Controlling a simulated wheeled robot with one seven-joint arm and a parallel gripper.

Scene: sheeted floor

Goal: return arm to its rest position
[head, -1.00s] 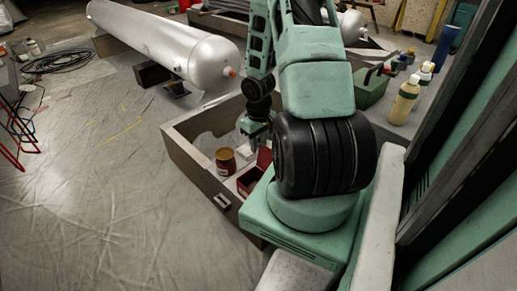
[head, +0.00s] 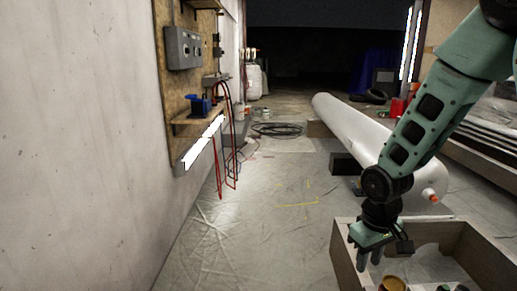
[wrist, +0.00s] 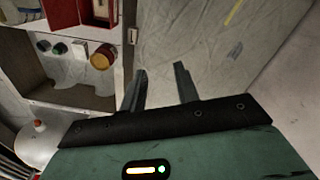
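My arm reaches in from the upper right of the head view and bends down at a dark joint. My gripper (head: 369,264) points down by the left wall of an open wooden crate (head: 345,262). In the wrist view my gripper (wrist: 160,82) has its two fingers apart, with only sheeted floor seen between and beyond them. It holds nothing. The height of the fingertips above the floor is hard to tell.
A jar with a dark red label (wrist: 102,57) and a red box (wrist: 98,12) are in the crate. A large pale cylinder (head: 365,135) lies behind it. Sheeted floor (head: 255,235) left of the crate is clear.

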